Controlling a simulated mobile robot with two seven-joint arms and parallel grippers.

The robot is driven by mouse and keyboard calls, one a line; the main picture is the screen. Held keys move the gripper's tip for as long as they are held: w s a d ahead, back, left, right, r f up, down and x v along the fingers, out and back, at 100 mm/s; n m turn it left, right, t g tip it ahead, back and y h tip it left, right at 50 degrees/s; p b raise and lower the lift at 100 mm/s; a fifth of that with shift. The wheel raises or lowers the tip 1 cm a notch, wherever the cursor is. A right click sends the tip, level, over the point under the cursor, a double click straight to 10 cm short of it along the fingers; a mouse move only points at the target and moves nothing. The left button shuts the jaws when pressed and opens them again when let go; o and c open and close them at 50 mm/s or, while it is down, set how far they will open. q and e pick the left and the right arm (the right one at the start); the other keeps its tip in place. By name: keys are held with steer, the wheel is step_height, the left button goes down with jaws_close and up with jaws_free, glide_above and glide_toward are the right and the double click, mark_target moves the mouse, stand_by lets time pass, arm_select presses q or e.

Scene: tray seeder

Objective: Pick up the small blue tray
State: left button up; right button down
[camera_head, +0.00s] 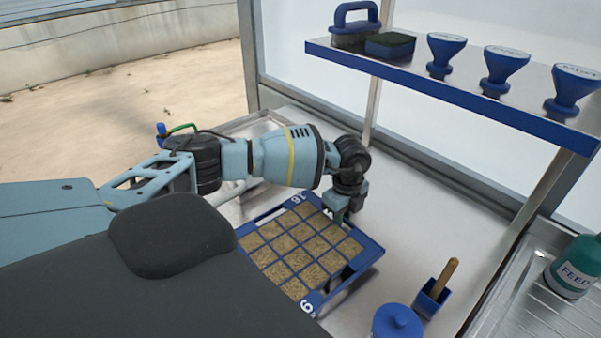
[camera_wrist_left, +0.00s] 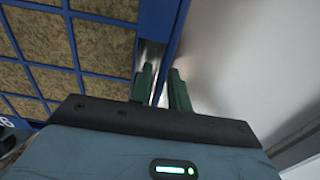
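The small blue tray (camera_head: 366,262) is a square blue frame with a grid of cells filled with brown, grainy material and white number marks on its rim. It sits over the pale bench, and I cannot tell whether it touches the surface. My left gripper (camera_head: 338,215) is at its far right side. My right gripper is in neither view.
A blue scoop holder (camera_head: 431,300) with a wooden handle and a blue lidded pot (camera_head: 397,322) stand near the tray's right side. A shelf (camera_head: 450,88) with a brush and several blue tools hangs above. A green FEED bottle (camera_head: 575,268) stands far right.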

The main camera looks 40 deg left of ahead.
arm_select(q)
jaws_close()
steer(key=shift+r, duration=0.1)
stand_by(1.2)
